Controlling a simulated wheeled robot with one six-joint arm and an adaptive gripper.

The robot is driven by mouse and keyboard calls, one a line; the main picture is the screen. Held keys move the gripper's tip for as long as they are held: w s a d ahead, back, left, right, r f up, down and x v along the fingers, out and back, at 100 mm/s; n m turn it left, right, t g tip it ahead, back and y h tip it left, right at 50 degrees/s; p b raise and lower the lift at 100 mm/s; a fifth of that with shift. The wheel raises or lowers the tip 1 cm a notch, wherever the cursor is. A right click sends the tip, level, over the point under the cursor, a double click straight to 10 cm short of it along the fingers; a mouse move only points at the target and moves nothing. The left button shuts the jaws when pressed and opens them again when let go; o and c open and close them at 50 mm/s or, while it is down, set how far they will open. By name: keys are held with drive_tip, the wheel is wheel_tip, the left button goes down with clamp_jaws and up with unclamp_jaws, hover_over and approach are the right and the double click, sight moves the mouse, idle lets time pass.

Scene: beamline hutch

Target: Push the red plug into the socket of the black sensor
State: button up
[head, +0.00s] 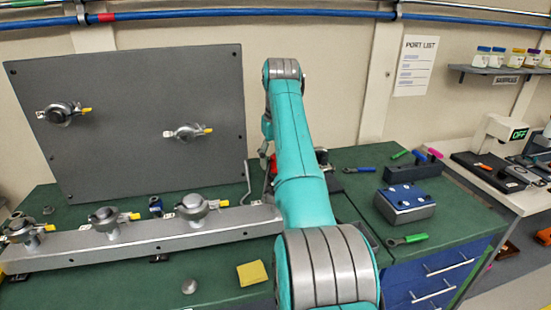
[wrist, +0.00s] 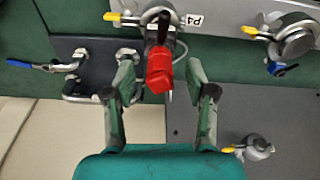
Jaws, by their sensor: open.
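The red plug (wrist: 159,73) is in the middle of the wrist view, between the two fingers of my gripper (wrist: 160,80). The fingers are open, with a gap on each side of the plug. The dark body of the black sensor (wrist: 153,38) shows just above the plug, under a round metal clamp with a yellow lever. The plug is in line with it and overlaps it in the picture; I cannot tell how deep it sits in the socket. A grey cable (wrist: 181,52) curves beside the plug. In the head view my arm hides the gripper and most of this spot.
The metal rail (head: 150,237) carries several clamped ports; the grey upright panel (head: 130,120) stands behind it. In the wrist view, a dark plate with bent metal tubes (wrist: 80,75) lies left of the fingers. A blue box (head: 405,200) and hand tools lie on the right bench.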

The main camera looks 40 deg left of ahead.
wheel_tip(320, 180, up, 12)
drive_tip(key=s+d, duration=0.1)
drive_tip(key=shift+d, duration=0.25)
drive_tip(key=shift+f, duration=0.1)
